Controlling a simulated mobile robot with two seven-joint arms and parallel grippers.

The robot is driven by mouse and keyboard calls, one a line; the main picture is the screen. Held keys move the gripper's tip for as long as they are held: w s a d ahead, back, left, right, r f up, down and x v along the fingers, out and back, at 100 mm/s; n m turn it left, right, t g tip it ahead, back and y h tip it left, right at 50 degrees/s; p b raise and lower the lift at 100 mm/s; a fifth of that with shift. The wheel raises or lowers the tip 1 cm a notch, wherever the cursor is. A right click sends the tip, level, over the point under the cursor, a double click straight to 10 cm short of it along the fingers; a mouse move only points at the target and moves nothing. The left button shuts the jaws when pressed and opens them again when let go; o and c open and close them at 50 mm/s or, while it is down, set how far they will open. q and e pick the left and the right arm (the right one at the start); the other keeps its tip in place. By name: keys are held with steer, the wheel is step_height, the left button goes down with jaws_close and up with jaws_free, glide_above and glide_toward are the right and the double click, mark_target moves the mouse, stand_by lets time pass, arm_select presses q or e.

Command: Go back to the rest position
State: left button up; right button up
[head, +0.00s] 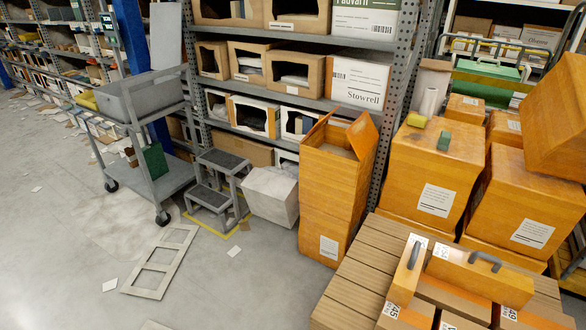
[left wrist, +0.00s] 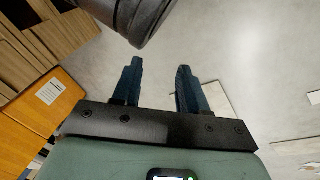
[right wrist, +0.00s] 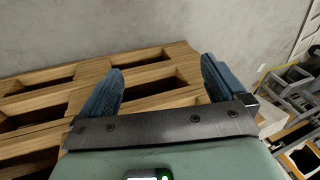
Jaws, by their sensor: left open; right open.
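My left gripper (left wrist: 160,68) shows in the left wrist view. Its two blue fingers stand apart with nothing between them, above bare grey floor. My right gripper (right wrist: 162,66) shows in the right wrist view. Its fingers are wide apart and empty, with a wooden pallet (right wrist: 150,88) seen beyond and between them. I cannot tell whether the fingers touch the pallet; it looks clear of them. Neither gripper shows in the head view.
Orange boxes (head: 432,170) stand at the right by a slatted wooden surface (head: 350,285). A tall open box (head: 325,205) stands beside it. A grey cart (head: 165,175), step stool (head: 210,195) and flat frame (head: 160,262) are to the left. Floor at front left is mostly clear.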

steer(key=s+f, duration=0.1)
steer(key=s, duration=0.6)
arm_select(q)
steer(key=s+d+r+g+p, duration=0.1)
steer(key=s+r+p, duration=0.2)
steer(key=r+p, duration=0.4)
steer(key=s+d+r+g+h+p, duration=0.1)
steer(key=s+d+r+p, duration=0.1)
steer(key=r+p, duration=0.5)
steer(key=s+d+r+m+g+p, duration=0.1)
steer(key=s+d+r+p, duration=0.1)
steer(key=s+r+p, duration=0.2)
step_height(320, 180, up, 4)
steer(key=p, duration=0.3)
steer(key=shift+s+d+g+h, duration=0.2)
steer(key=shift+s+g+h, duration=0.05)
steer(key=shift+g+h, duration=0.15)
arm_select(e)
steer(key=s+a+r+g, duration=0.2)
steer(key=s+r, duration=0.2)
steer(key=r, duration=0.6)
steer(key=s+a+r+g+y, duration=0.1)
steer(key=s+a+r+g, duration=0.1)
steer(key=r, duration=0.9)
steer(key=shift+s+a+n, duration=0.3)
steer(key=shift+s+a, duration=0.55)
steer(key=shift+s, duration=0.15)
arm_select(q)
steer(key=shift+f, duration=0.15)
